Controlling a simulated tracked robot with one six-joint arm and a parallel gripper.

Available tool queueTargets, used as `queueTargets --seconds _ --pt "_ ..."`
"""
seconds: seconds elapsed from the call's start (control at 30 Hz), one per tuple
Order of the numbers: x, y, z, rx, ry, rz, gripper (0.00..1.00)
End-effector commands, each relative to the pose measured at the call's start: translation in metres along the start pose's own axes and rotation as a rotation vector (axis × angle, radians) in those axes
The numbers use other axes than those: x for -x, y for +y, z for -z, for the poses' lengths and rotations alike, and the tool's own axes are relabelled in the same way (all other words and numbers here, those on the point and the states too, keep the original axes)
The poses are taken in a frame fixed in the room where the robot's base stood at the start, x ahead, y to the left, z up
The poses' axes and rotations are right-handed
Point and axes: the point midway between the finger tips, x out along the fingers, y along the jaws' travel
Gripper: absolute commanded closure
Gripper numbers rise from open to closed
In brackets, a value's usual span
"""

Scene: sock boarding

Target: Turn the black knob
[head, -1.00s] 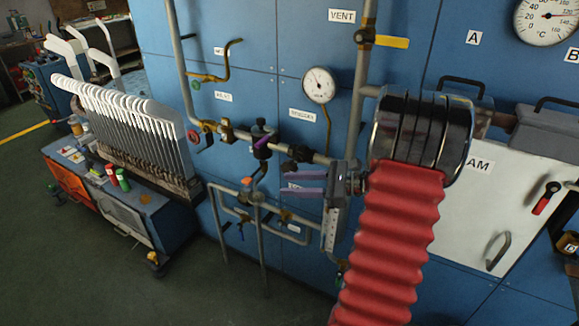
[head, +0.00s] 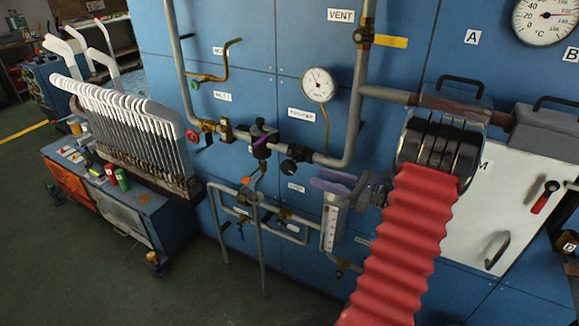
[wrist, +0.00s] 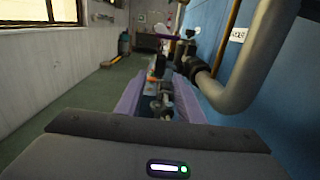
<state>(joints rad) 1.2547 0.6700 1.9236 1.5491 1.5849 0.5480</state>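A small black knob (head: 289,167) sticks out below the horizontal grey pipe on the blue panel in the head view. Another black fitting (head: 298,152) sits on the pipe just above it. Which dark fitting in the wrist view is the knob, I cannot tell.
A large grey pipe (wrist: 247,70) bends close on the right in the wrist view. A white gauge (head: 318,84) is above the knob. Thin pipes (head: 262,225) and a flow meter (head: 331,225) are below. A rack of white boards (head: 125,120) is at left.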

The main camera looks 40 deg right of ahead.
Motion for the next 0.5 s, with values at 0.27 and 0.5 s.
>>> queueTargets --seconds 0.27,0.5 --pt "-0.042 0.001 0.0 0.0 0.0 -0.004 0.66" --pt "-0.079 0.001 0.0 0.0 0.001 -0.004 0.66"
